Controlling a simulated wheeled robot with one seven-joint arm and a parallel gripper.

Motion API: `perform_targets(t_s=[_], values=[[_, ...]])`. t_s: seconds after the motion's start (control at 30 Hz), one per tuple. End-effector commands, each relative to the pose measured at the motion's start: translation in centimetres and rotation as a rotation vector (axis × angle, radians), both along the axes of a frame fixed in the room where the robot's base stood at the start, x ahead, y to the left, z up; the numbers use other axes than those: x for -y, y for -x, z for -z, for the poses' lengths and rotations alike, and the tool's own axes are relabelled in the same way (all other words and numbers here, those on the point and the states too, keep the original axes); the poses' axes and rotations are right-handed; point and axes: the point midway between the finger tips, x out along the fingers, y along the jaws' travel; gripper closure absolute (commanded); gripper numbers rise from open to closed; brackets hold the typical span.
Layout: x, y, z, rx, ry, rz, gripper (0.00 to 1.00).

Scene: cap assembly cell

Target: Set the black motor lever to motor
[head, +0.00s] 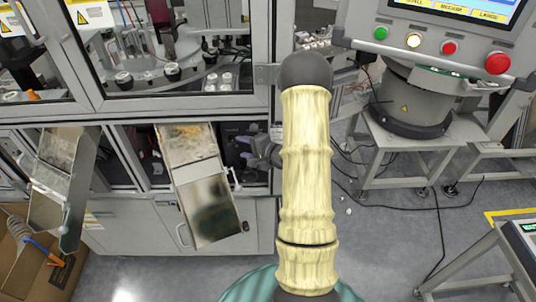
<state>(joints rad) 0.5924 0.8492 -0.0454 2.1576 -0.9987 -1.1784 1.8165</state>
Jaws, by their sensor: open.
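My gripper (259,151) shows as a small dark shape just left of my arm, at the right end of the cabinet's lower opening. It is open, and I see nothing between its fingers. Dark parts (238,146) sit inside that opening, just left of the gripper. The black motor lever may be among them, but they are too small and dark to tell it apart or read its setting. I cannot tell whether the gripper touches anything there. My arm hides what lies right of the gripper.
A metal chute (206,188) slopes out of the opening left of the gripper, with a thin whitish rod (236,180) beside it. Another chute (62,185) is at far left. A control panel (440,45) with buttons stands at upper right. A cardboard box (30,265) is at lower left.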

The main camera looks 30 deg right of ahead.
Motion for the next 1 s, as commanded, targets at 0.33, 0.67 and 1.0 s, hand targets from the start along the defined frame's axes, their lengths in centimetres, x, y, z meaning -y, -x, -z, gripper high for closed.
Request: perform_targets(t_s=[0.33, 0.67, 1.0], values=[[2.6, 6.4, -2.3, 0.001, 0.0, 0.011, 0.53], [3.5, 9.3, -3.4, 0.001, -0.001, 0.008, 0.53], [3.3, 9.2, -3.4, 0.0, -0.001, 0.005, 0.53]])
